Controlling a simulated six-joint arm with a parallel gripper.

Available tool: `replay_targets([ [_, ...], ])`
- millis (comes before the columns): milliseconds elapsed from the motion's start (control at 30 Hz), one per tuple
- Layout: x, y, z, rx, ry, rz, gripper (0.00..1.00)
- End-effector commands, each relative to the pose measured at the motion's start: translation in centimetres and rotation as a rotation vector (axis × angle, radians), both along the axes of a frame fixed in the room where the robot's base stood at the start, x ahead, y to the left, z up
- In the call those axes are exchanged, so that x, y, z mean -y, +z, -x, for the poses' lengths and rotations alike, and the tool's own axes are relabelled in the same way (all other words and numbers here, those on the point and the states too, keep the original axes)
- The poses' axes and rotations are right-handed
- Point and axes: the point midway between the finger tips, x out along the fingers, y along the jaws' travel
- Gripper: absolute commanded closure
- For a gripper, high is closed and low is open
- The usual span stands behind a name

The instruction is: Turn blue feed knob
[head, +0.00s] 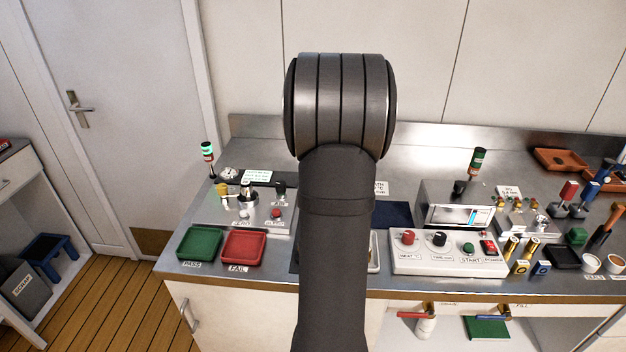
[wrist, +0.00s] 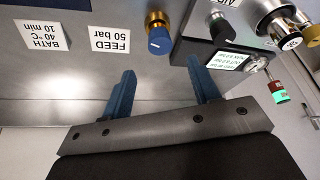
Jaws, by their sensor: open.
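The blue feed knob (wrist: 160,42) shows in the wrist view as a blue round cap on a brass valve body, at the upper middle. It is beside an upside-down card (wrist: 111,39) reading "FEED 50 bar". My gripper (wrist: 160,66) is open, with its two blue fingers apart and nothing between them. The knob lies just beyond the fingertips, roughly in line with the gap, and no contact shows. In the head view my arm blocks the middle of the bench, and I cannot see the knob or gripper there.
A "BATH" card (wrist: 45,36) stands beside the feed card. A black box with a small display (wrist: 228,60) and a silver-and-black knob (wrist: 280,22) are to the right in the wrist view. Green (head: 180,257) and red (head: 224,261) trays sit at the bench's front left.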

Motion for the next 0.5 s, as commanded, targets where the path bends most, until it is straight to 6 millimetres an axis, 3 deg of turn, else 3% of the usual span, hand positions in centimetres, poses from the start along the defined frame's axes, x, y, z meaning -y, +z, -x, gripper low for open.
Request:
replay_targets([
  [200, -0.8, -4.5, -1.6, -0.004, 0.000, 0.001, 0.44],
  [500, -1.5, -7.7, -2.9, -0.001, 0.000, 0.000, 0.44],
])
